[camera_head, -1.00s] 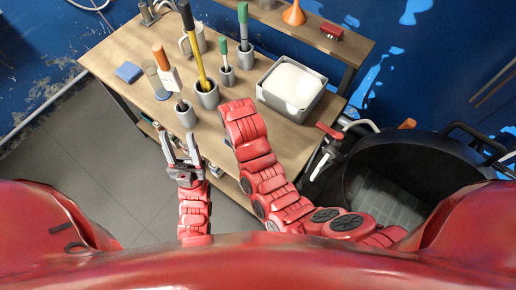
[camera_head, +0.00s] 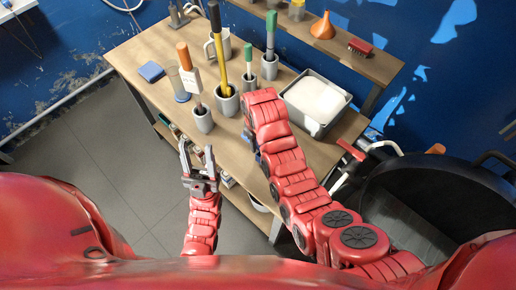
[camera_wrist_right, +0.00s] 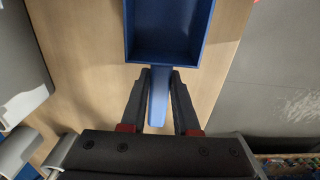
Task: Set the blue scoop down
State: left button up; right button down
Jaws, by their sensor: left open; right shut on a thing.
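The blue scoop (camera_wrist_right: 168,28) fills the top middle of the right wrist view. My right gripper (camera_wrist_right: 158,74) is shut on the scoop's handle. The scoop's tray is over the wooden tabletop (camera_wrist_right: 75,45), near its edge. I cannot tell whether it touches the wood. In the head view my right arm covers most of the scoop and gripper; a little blue shows beside the wrist (camera_head: 249,140). My left gripper (camera_head: 196,152) is open and empty, in front of the table's near edge.
Grey holders with tools stand behind, including one with a yellow handle (camera_head: 220,65). A grey tub of white material (camera_head: 318,98) stands right of my right arm. A blue block (camera_head: 151,71) lies at the table's left. A large black container (camera_head: 430,205) is at right.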

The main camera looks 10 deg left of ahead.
jog(key=shift+w+d+r, duration=0.1)
jog(key=shift+w, duration=0.4)
jog(key=shift+f+p, duration=0.25)
jog(key=shift+p, duration=0.35)
notch_tip(320, 180, down, 3)
jog(key=shift+r+p, duration=0.2)
jog(key=shift+p, duration=0.45)
jog(key=shift+f, duration=0.4)
jog(key=c, duration=0.7)
grip_release()
jog(key=shift+o, duration=0.2)
